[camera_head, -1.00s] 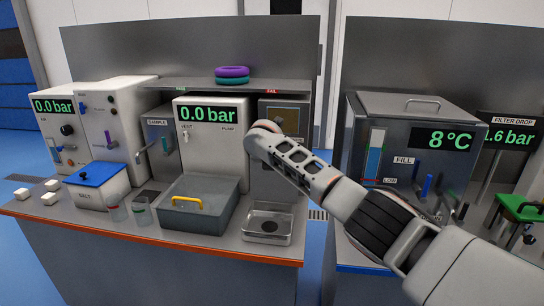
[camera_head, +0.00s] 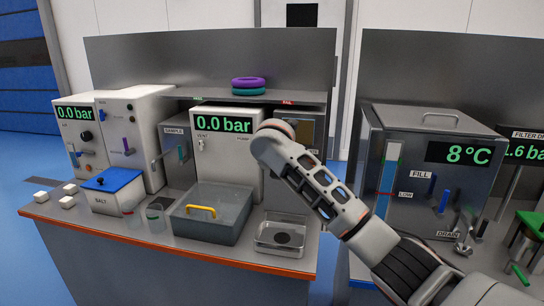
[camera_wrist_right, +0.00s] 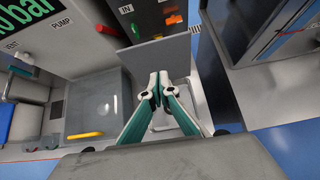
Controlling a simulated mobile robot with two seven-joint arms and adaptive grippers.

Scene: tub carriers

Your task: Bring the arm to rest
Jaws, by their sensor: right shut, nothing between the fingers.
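My right arm (camera_head: 325,190) reaches in from the lower right in the head view, its rounded near joint in front of the grey cabinet beside the pump unit. The right gripper is not visible there, hidden behind the arm. In the wrist view my right gripper (camera_wrist_right: 159,84) is shut and empty, its two teal-sided fingers meeting at the tips. My left gripper is in neither view.
A grey tub with a yellow handle (camera_head: 201,212) and the small metal tray (camera_head: 281,237) stand on the orange-edged bench. A blue-lidded salt box (camera_head: 113,186) and white blocks are to the left. A tank showing 8°C (camera_head: 437,185) stands right, across a gap.

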